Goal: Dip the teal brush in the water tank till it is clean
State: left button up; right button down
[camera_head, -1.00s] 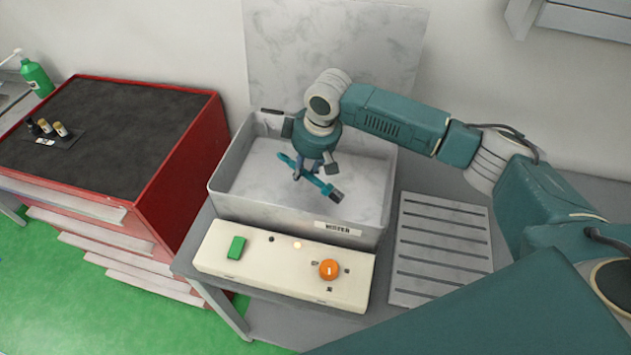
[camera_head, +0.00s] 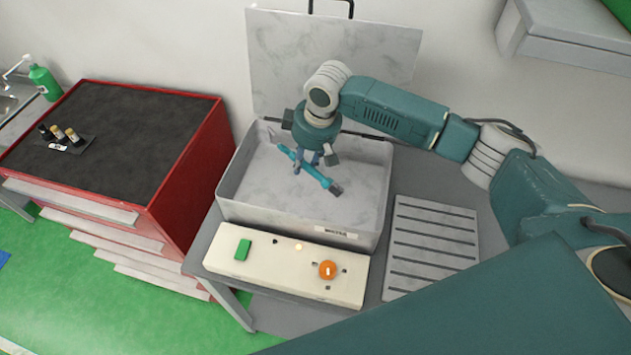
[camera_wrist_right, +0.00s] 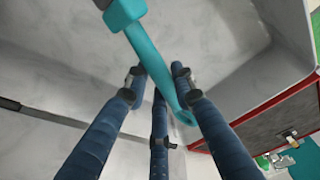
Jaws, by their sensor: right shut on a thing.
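The teal brush (camera_head: 312,172) is held aslant by my right gripper (camera_head: 310,158), its dark head towards the lower right. The right wrist view shows the teal handle (camera_wrist_right: 148,50) between the blue fingers of the gripper (camera_wrist_right: 160,85), which is shut on it. The water tank (camera_head: 262,213) is an open grey tub with a label on its front. The brush and the gripper are over or inside its opening; I cannot tell how deep, and no clear water surface shows. Details of the bristles are too small to judge. My left gripper is not in view.
A raised marbled panel (camera_head: 330,55) stands behind the tank. A cream control box (camera_head: 285,272) with a green button and an orange knob is in front. A slotted grey rack (camera_head: 432,248) lies to the right. A red cabinet (camera_head: 190,150) stands at the left.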

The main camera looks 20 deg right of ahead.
notch_tip(320, 180, up, 2)
jog(key=shift+r+p, duration=0.15)
jog(key=shift+p, duration=0.7)
notch_tip(320, 180, up, 2)
jog(key=shift+p, duration=0.5)
jog(key=shift+r, duration=2.55)
notch_tip(320, 180, up, 4)
